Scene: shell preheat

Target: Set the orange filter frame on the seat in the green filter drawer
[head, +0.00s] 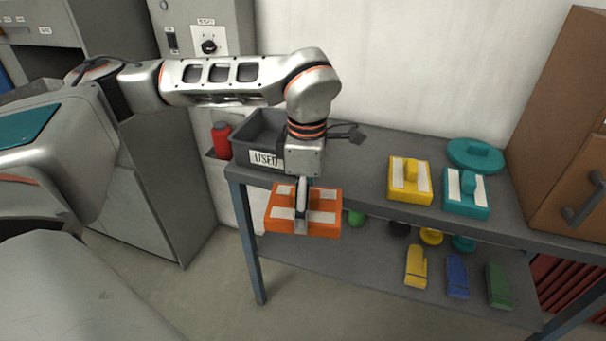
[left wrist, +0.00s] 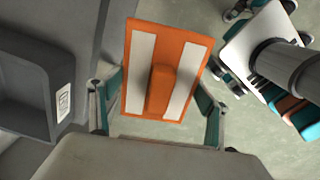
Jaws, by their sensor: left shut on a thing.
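The orange filter frame (head: 328,223) has pale strips on its top and a raised middle grip. My left gripper (head: 302,210) is shut on it, holding it in the air at the front left edge of the grey table. In the left wrist view, the orange frame (left wrist: 163,85) is between the two fingers of my left gripper (left wrist: 158,105), over the floor. I cannot make out the green filter drawer or its seat in either view. My right gripper is not in view.
A grey bin marked USED (head: 262,128) stands at the table's left end. A yellow frame (head: 423,188), a teal frame (head: 479,208) and a round teal piece (head: 458,150) are at the right. A brown cabinet (head: 575,130) borders the table's right end. Grey cabinets stand left.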

